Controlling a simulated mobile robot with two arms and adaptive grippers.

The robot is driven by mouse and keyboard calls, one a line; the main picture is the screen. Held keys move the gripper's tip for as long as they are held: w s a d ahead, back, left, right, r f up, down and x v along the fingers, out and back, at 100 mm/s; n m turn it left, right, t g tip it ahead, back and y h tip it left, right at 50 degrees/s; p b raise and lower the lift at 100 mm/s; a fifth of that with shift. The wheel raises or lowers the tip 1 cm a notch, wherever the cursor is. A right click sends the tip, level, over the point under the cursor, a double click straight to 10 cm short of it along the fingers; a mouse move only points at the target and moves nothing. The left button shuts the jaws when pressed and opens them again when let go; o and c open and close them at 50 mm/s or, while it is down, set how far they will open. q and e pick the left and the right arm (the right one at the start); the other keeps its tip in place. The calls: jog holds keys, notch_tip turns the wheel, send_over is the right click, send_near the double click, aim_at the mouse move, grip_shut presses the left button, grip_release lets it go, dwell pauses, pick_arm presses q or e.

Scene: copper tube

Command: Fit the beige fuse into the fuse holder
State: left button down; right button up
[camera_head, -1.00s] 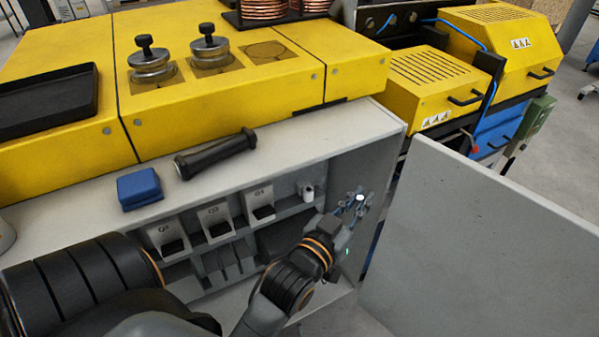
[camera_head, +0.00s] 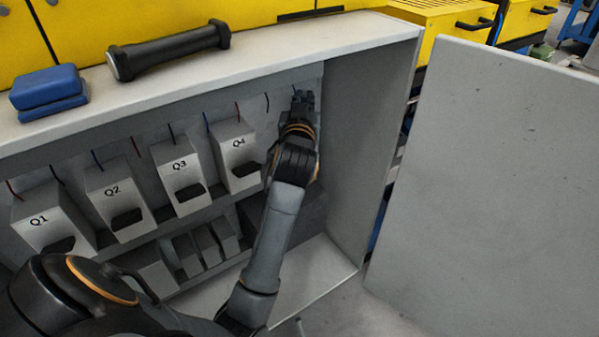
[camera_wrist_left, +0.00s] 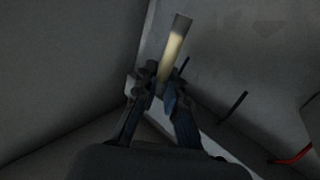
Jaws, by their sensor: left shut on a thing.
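My left gripper (camera_head: 303,101) reaches into the open grey cabinet (camera_head: 357,150), up by its back wall to the right of the block marked Q4. In the left wrist view the gripper (camera_wrist_left: 158,88) is shut on the beige fuse (camera_wrist_left: 172,56), a pale cylinder with a grey end cap. The fuse sticks out past the fingertips, slightly tilted. My own gripper hides it in the head view. I cannot make out the fuse holder, nor whether the fuse touches anything. My right gripper is not in view.
Blocks marked Q1 (camera_head: 45,222), Q2 (camera_head: 118,194), Q3 (camera_head: 178,172) and Q4 (camera_head: 236,153) line the cabinet, with loose wires above. The open door (camera_head: 490,190) stands at right.

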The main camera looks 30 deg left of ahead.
pick_arm(q)
jog(key=f+b, duration=0.1)
jog(key=f, duration=0.2)
jog(key=a+f+b, duration=0.1)
jog(key=f, duration=0.1)
jog(key=f+b, duration=0.1)
jog(key=f, duration=0.2)
jog(key=shift+w+a+f+b, duration=0.2)
jog(key=shift+f+b, duration=0.1)
jog(key=shift+f, duration=0.8)
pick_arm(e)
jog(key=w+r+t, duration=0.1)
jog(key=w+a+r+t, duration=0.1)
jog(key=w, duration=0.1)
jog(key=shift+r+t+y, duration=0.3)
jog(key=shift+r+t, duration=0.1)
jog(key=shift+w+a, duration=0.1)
pick_arm(q)
jog(key=shift+f+b, duration=0.1)
jog(key=shift+b, duration=0.2)
jog(key=c, duration=1.4)
grip_release()
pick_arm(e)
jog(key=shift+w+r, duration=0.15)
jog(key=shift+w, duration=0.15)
